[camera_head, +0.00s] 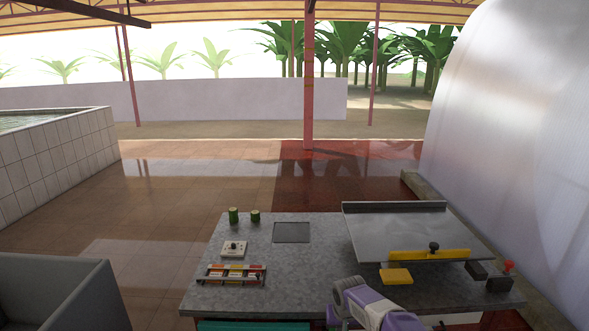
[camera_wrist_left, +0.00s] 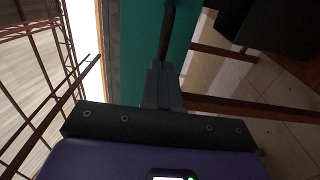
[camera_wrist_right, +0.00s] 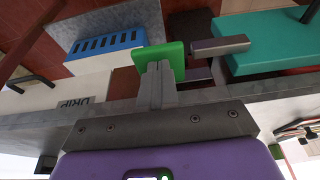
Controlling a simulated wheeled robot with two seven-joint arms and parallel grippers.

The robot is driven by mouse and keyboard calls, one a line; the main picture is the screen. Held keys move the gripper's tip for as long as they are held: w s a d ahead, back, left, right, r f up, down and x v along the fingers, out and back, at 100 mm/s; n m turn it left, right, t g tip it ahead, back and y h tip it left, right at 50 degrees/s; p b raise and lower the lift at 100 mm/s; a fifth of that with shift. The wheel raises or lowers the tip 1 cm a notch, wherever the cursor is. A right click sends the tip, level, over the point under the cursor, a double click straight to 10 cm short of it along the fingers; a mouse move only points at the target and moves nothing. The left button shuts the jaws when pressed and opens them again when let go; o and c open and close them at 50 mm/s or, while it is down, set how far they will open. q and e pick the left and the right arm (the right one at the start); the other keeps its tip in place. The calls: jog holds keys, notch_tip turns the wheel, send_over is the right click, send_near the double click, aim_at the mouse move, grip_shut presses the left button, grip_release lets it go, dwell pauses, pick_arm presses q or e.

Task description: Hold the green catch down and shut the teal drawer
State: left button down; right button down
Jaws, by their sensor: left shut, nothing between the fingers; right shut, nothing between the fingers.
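The green catch (camera_wrist_right: 174,55) is a bright green block in the right wrist view. My right gripper (camera_wrist_right: 154,67) is shut and empty, its fingertips at or against the catch; I cannot tell whether it is pressed down. The teal drawer (camera_wrist_right: 285,45) shows beside the catch, with a grey bar (camera_wrist_right: 220,45) between them. Its teal edge also shows at the bottom of the head view (camera_head: 254,326). In the left wrist view a teal face (camera_wrist_left: 135,45) carries a dark handle bar (camera_wrist_left: 167,32). My left gripper (camera_wrist_left: 159,70) is shut and empty, its tips at that bar's end, contact unclear.
The grey stone worktop (camera_head: 300,270) holds a tilted metal plate (camera_head: 415,228), a yellow block (camera_head: 395,275), a rack of coloured pieces (camera_head: 232,274) and two green cylinders. A white box with a blue slotted panel (camera_wrist_right: 108,43) sits near the catch. A grey bin (camera_head: 55,290) stands left.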

jog(key=shift+f, duration=1.45)
pick_arm(q)
jog(key=shift+w, duration=4.15)
jog(key=s+r, duration=0.3)
jog(key=s, duration=0.3)
pick_arm(e)
jog(key=shift+r, duration=4.6)
